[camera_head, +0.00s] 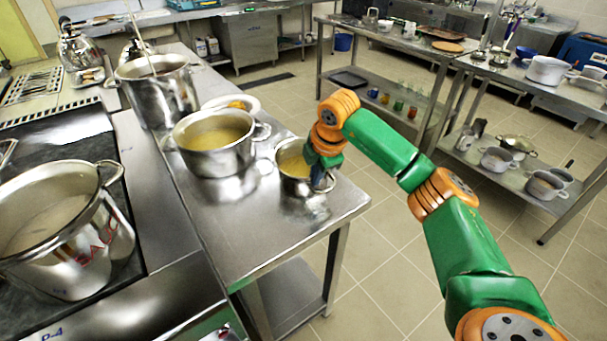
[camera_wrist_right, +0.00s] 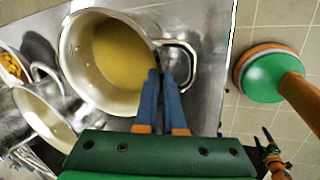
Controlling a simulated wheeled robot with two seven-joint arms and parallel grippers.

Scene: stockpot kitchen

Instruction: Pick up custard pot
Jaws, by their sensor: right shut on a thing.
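The custard pot (camera_head: 296,184) is a small steel pot with yellow contents, standing on the steel table near its right edge. It fills the upper left of the right wrist view (camera_wrist_right: 80,62), where its looped handle shows at the right side of the rim. My right gripper (camera_head: 319,181) comes down at the pot's right side. The arm and gripper hide part of the pot's right side in the head view.
A larger steel pot (camera_head: 235,158) with yellow contents stands close to the left, with a bowl (camera_head: 249,101) behind it. A tall stockpot (camera_head: 157,100) stands farther back. Another big pot (camera_head: 92,250) is on the stove. The table's front part is clear.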

